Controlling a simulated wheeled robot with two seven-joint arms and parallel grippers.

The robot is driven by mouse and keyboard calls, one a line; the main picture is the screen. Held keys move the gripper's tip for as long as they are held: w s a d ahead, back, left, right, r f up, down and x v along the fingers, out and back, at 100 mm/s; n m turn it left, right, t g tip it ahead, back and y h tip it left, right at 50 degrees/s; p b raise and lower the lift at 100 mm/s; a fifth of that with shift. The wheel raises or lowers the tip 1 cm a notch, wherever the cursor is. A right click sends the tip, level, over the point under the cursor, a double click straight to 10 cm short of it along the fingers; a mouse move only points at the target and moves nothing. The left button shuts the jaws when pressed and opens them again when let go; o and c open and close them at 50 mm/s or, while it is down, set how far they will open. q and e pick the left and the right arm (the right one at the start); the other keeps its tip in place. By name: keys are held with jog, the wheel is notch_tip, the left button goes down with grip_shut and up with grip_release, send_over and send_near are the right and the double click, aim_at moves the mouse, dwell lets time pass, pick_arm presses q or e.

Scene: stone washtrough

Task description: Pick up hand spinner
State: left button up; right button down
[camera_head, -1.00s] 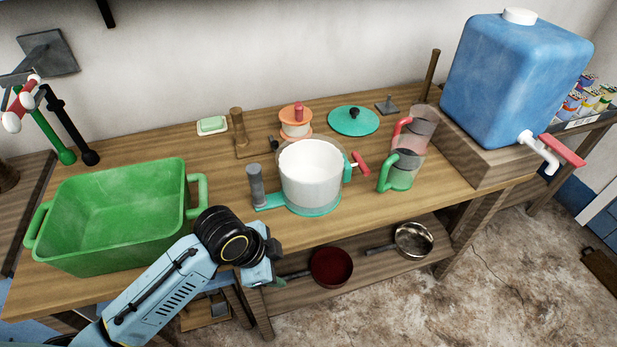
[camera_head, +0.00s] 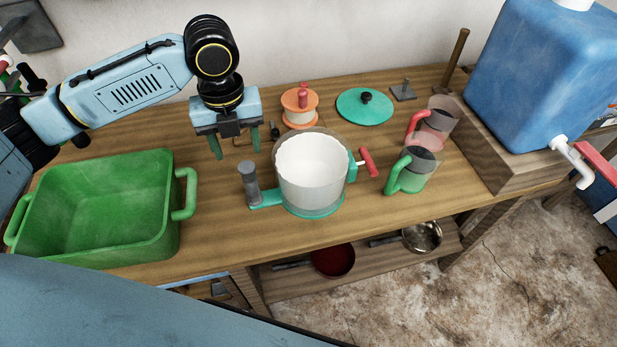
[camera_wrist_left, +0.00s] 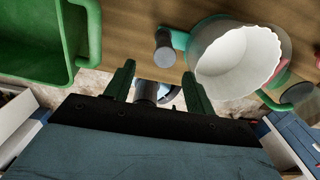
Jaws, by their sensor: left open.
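The hand spinner, which I take to be the clear pot with a white basket (camera_head: 310,165), stands upright on the wooden table. It has a teal base, a grey upright post (camera_head: 249,175) on its left and a red crank handle (camera_head: 368,162) on its right. In the left wrist view the spinner (camera_wrist_left: 235,60) is at the upper right, its grey post (camera_wrist_left: 165,45) just beyond the fingers. My left gripper (camera_head: 236,150) is open and empty, pointing down above the table, behind and left of the post, apart from it. My right gripper is not in view.
A green tub (camera_head: 188,200) stands left of the spinner. A green-handled pitcher (camera_head: 417,172) and a red-handled one (camera_head: 440,118) stand to its right. Behind are an orange-and-white canister (camera_head: 300,106) and a teal lid (camera_head: 364,108). A blue water tank (camera_head: 545,75) stands at the right.

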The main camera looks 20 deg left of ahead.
aim_at(244, 168)
pick_arm(q)
notch_tip(244, 168, down, 5)
jog(key=shift+r+b, duration=0.1)
jog(key=shift+b, duration=0.2)
jog(key=shift+d+f, duration=0.1)
jog(key=shift+f, duration=0.6)
jog(key=f, duration=0.3)
jog(key=f+b, duration=0.1)
jog(key=shift+w+d+f, duration=0.15)
jog(key=shift+w+f, duration=0.1)
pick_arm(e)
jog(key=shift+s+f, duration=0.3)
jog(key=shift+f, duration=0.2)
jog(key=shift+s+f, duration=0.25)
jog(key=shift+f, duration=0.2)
pick_arm(q)
jog(key=shift+c, duration=0.4)
grip_shut()
jog(key=shift+w+r, duration=0.1)
jog(key=shift+r, duration=0.1)
